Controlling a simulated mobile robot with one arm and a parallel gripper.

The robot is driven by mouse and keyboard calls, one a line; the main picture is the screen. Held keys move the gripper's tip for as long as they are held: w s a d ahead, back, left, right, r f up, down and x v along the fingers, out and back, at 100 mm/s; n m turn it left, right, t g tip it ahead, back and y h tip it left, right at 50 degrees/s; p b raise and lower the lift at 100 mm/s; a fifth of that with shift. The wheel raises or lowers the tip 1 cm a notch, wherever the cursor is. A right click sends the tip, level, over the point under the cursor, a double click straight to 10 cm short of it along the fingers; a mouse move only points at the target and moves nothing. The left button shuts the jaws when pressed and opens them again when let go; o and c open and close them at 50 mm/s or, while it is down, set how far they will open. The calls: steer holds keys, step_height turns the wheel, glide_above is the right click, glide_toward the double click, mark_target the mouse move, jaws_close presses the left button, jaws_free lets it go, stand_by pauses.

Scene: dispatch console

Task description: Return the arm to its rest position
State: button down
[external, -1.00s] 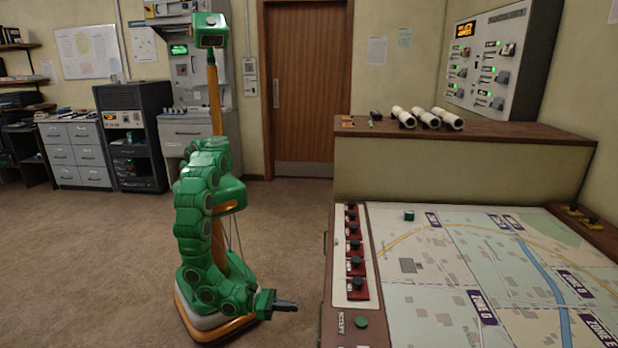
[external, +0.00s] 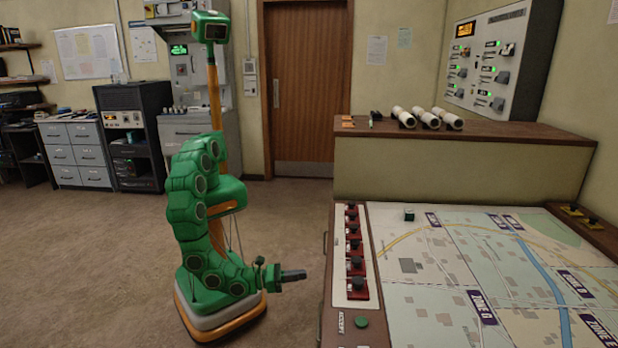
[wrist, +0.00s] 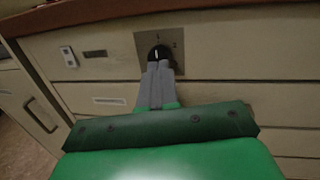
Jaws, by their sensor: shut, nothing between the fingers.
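My gripper (external: 303,275) is at the end of my green arm, held low in the external view and pointing right toward the map console's left side. It is shut and empty. In the wrist view the two grey fingers of my gripper (wrist: 160,68) lie together. Beyond their tips is a black rotary knob (wrist: 159,53) on a metal plate on a cream drawer front. The fingertips cover the lower part of the knob, and I cannot tell from this view how far they are from it.
The map console (external: 440,280) stands right of my arm, with a row of red-based black knobs (external: 355,262) and a green button (external: 361,321) along its left edge. A raised counter (external: 460,170) stands behind it. The floor (external: 90,265) to the left is clear.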

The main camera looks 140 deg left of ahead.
steer(key=s+a+r+n+g+y, duration=0.3)
steer(key=a+r+n+g, duration=0.1)
steer(key=a+r, duration=0.5)
steer(key=s+a+r+n+g+h, duration=0.1)
steer(key=s+a+r+n+g, duration=0.25)
steer(key=s+r, duration=0.35)
steer(key=s+a+r+n+g+h, duration=0.1)
steer(key=s+a+r+n+g, duration=0.1)
steer(key=s+r+n+g, duration=0.35)
steer(key=s+a+r+n+g+h, duration=0.1)
steer(key=s+a+r+n+g, duration=0.25)
steer(key=s+r, duration=0.4)
steer(key=s+d+r+n+h, duration=0.2)
steer(key=s+d+n+h, duration=0.15)
steer(key=s, duration=0.45)
steer(key=s+d+r+n+h, duration=0.2)
steer(key=s+d+h, duration=0.15)
steer(key=s, duration=0.35)
steer(key=s+d+n+t+h, duration=0.2)
steer(key=s+d+t+h, duration=0.2)
steer(key=s+d+h, duration=0.4)
steer(key=s+d, duration=0.5)
steer(key=d, duration=0.4)
steer(key=shift+h, duration=0.4)
